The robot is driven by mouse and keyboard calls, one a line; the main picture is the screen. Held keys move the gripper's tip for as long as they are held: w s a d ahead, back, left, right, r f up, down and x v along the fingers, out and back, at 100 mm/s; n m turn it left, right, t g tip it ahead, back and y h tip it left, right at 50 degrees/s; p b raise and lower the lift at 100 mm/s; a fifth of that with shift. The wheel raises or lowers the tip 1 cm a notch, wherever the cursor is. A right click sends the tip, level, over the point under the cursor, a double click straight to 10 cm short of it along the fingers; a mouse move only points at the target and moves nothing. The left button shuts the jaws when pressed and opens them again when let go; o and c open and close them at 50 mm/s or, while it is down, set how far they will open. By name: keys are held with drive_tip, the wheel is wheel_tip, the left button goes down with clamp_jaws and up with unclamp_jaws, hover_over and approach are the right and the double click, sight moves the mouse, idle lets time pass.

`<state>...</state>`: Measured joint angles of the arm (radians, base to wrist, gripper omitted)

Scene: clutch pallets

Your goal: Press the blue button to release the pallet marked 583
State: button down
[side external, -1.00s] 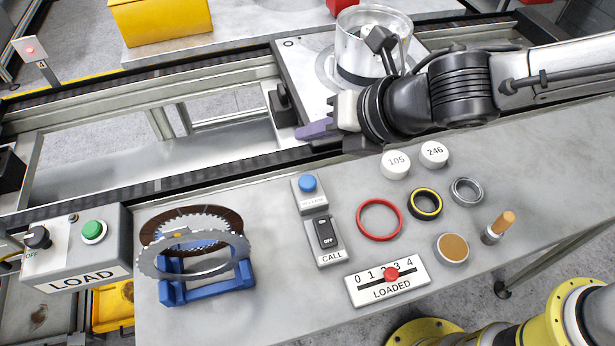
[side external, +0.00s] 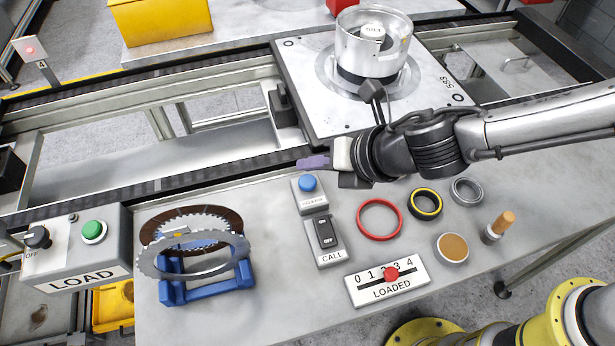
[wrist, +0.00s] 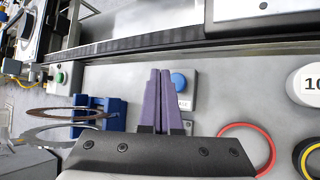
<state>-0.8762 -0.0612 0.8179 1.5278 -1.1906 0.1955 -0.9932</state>
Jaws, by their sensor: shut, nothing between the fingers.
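The blue button (side external: 308,183) sits on a small grey box on the bench, above the CALL switch. It also shows in the wrist view (wrist: 178,81), just right of my fingertips. My gripper (side external: 313,162) is shut and empty, its purple fingers just behind and above the button in the side view; I see no contact. The pallet marked 583 (side external: 435,103) sits on the conveyor beyond the bench. It carries a metal housing (side external: 362,62) with a white-topped piece inside. A dark block (side external: 284,103) stands at the pallet's left edge.
The CALL switch (side external: 325,234) is just in front of the button. A red ring (side external: 361,212) lies to the right, a blue stand (side external: 208,288) with toothed discs to the left. The LOADED slider (side external: 388,280) is nearer the front. My arm hides the bench behind the rings.

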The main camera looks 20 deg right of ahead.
sight(301, 178)
drive_tip(key=shift+f, duration=0.8)
drive_tip(key=shift+f, duration=0.15)
idle(1.5)
drive_tip(key=shift+f, duration=0.25)
drive_tip(key=shift+f, duration=0.55)
idle(0.9)
drive_tip(key=shift+r, duration=3.4)
